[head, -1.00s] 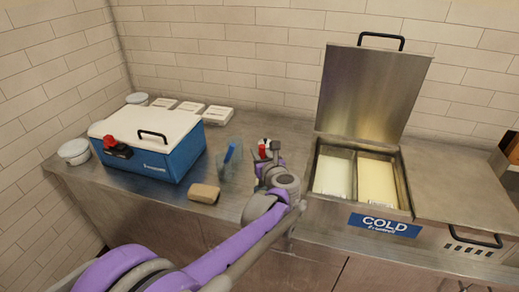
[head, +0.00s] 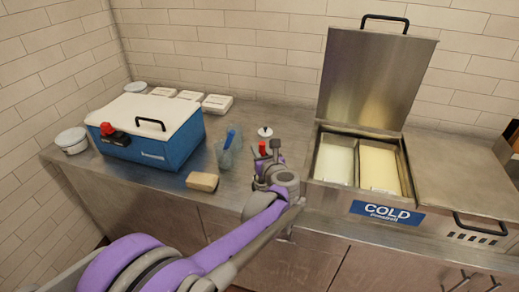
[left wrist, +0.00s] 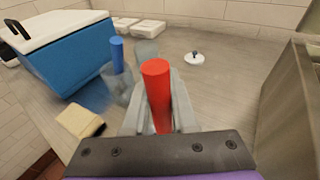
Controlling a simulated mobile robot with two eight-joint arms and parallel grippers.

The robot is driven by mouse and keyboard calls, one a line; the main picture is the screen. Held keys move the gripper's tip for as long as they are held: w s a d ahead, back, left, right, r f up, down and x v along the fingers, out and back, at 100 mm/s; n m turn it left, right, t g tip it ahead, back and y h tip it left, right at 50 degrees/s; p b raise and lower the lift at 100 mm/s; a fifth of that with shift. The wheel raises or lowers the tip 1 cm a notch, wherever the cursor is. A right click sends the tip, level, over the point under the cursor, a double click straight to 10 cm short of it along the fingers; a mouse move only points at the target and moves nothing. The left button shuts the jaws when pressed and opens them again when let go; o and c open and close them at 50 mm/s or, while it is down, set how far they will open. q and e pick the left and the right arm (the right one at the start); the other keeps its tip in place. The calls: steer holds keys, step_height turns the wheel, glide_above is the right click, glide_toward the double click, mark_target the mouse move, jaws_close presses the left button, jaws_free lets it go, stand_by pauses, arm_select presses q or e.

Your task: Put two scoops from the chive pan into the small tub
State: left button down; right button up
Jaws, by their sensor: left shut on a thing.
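My left gripper (head: 266,160) is shut on an upright red handle (left wrist: 156,95), whose red top also shows in the head view (head: 262,149). What the handle belongs to is hidden by the fingers. Beside it a blue handle (head: 230,138) stands in a clear container (head: 225,158). The open cold unit holds a white-filled pan (head: 335,163) and a yellow-filled pan (head: 379,170). I cannot tell which is the chive pan. A small round white tub (head: 73,141) stands at the far left of the counter. My right gripper is not in view.
A blue cooler (head: 165,147) with a white lid stands at the left. A tan block (head: 202,181) lies near the counter's front edge. A white lid with a dark knob (head: 265,132) lies behind my gripper. The cold unit's raised lid (head: 375,80) stands upright.

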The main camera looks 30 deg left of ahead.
arm_select(q)
steer(key=shift+s+a, duration=0.2)
steer(key=shift+a, duration=0.55)
stand_by(1.2)
steer(key=shift+w+d, duration=0.15)
steer(key=shift+d, duration=0.45)
stand_by(0.6)
